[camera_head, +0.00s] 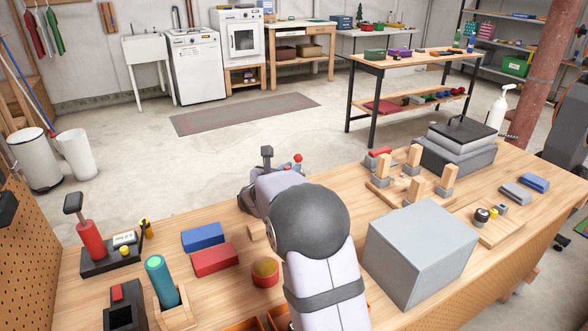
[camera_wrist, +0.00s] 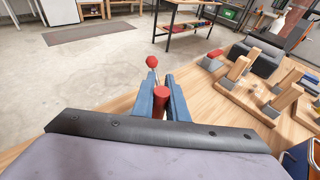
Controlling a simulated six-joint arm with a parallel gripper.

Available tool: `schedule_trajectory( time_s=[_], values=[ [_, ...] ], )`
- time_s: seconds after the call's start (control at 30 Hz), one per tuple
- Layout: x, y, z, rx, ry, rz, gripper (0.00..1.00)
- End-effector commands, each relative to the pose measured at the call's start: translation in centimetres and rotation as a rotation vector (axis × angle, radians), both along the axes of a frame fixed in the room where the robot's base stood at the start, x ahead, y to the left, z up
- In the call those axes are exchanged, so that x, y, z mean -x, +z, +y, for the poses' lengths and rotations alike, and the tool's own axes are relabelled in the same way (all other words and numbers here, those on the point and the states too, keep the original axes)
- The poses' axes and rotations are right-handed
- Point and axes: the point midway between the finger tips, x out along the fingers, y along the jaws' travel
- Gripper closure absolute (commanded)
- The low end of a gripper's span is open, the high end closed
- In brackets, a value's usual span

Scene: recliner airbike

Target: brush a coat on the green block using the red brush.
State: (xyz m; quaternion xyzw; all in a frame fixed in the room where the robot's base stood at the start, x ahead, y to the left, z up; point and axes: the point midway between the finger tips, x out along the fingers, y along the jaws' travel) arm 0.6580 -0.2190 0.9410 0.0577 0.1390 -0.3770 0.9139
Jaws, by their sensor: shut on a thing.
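My gripper (camera_wrist: 161,92) is shut on a red cylinder, which I take for the handle of the red brush (camera_wrist: 161,102), between its two blue fingers. A red ball on a pale stem (camera_wrist: 152,62) shows just beyond the fingers; I cannot tell whether it belongs to the brush. In the head view my arm hides most of the gripper, with small red parts (camera_head: 298,158) showing near it at the table's far edge. I see no green block in either view; my arm covers part of the table. The brush's bristles cannot be made out.
Blue (camera_head: 203,237) and red blocks (camera_head: 214,260) lie left of my arm, near a round red tub (camera_head: 265,272). A teal cylinder (camera_head: 161,280) stands in a wooden holder. A large grey box (camera_head: 420,255) and wooden post fixture (camera_head: 412,190) stand right.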

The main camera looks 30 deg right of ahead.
Motion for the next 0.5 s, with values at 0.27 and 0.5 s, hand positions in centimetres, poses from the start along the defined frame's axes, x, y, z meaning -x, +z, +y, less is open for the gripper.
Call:
schedule_trajectory(
  time_s=[0.27,0.5],
  values=[
    [0.03,-0.14,1.22,-0.002,0.001,0.002,1.00],
    [0.05,-0.18,0.88,-0.002,-0.001,0.002,1.00]
  ],
)
